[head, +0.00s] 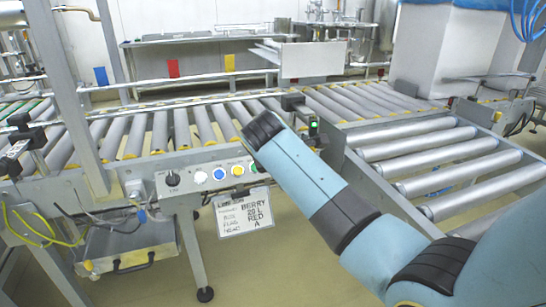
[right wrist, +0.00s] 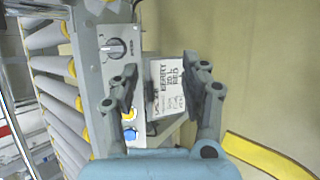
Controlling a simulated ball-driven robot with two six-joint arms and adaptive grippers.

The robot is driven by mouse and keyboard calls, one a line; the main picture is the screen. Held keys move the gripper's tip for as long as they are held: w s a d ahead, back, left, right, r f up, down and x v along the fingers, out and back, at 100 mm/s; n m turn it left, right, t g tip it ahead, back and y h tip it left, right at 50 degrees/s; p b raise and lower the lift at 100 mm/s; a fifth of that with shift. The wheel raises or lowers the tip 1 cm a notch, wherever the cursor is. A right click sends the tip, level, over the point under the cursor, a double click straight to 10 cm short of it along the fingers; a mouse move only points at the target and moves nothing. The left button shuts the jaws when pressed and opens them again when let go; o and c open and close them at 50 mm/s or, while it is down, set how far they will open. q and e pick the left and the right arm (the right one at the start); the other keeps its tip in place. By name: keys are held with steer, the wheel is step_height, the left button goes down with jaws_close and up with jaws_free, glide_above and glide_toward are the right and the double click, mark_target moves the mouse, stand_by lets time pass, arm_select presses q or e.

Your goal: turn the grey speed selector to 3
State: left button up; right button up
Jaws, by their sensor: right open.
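The grey speed selector (head: 172,179) is a round knob at the left end of the control panel (head: 186,184) under the roller conveyor. In the right wrist view the selector (right wrist: 115,48) lies beyond my fingers, left of the gap between them. It has a light pointer mark; the scale around it is too small to read. My right gripper (right wrist: 158,70) is open and empty, with both fingers apart from the selector. In the head view my right arm reaches in from the lower right, and the gripper itself is hidden there. My left gripper is not in view.
White, blue (head: 219,174) and yellow buttons sit right of the selector. A white handwritten sign (head: 243,212) hangs below the panel. A grey post (head: 75,100) stands to its left, with loose cables and a metal box (head: 130,245) below. Roller conveyors run behind and right.

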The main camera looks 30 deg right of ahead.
steer(key=w+r+t+b, duration=0.1)
steer(key=w+r, duration=0.3)
steer(key=w, duration=0.1)
steer(key=b+x, duration=0.5)
steer(key=x, duration=0.4)
steer(key=shift+w+d+f, duration=0.2)
steer(key=shift+w, duration=0.15)
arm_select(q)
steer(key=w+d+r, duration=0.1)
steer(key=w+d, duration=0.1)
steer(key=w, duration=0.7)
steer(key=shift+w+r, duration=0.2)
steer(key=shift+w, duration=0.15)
arm_select(e)
steer(key=shift+w+d+f, duration=0.15)
steer(key=c, duration=0.9)
